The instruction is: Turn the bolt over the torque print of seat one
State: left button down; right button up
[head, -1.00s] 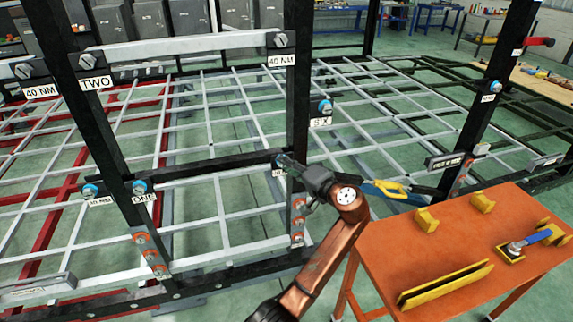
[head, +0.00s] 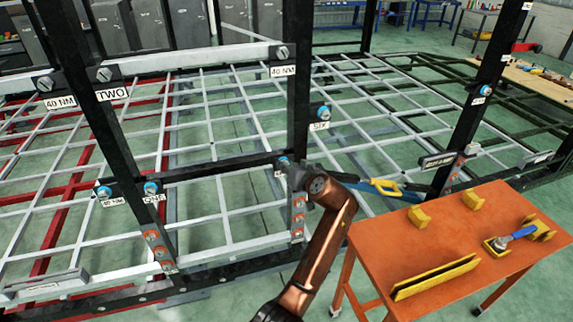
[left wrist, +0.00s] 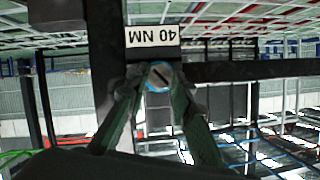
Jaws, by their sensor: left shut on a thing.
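A bolt (head: 283,161) with a blue collar sits on the black upright post, at the right end of the black crossbar (head: 225,168) whose left end bears the ONE label (head: 153,198). In the left wrist view, the slotted bolt head (left wrist: 159,76) lies between the two fingertips of my left gripper (left wrist: 158,84), which is closed around it. A 40 NM print (left wrist: 152,37) shows upside down beside the bolt in that view. In the head view my left gripper (head: 287,172) reaches the post and partly hides the print. My right gripper is not in view.
More blue-collared bolts sit near ONE (head: 151,188) and at SIX (head: 323,112). An orange table (head: 390,252) at right holds yellow blocks (head: 419,216) and a blue-handled tool (head: 519,234). A blue and yellow tool (head: 386,187) lies behind the table's left corner.

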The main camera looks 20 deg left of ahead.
pick_arm(q)
jog(key=shift+a+r+n, duration=0.15)
jog(key=shift+r+n, duration=0.05)
jog(key=shift+n, duration=0.2)
jog(key=shift+h+p, duration=0.3)
jog(key=c, duration=1.7)
grip_release()
jog(key=shift+w+f, duration=0.1)
jog(key=shift+f, duration=0.1)
jog(key=v, duration=0.7)
jog(key=shift+s, duration=0.3)
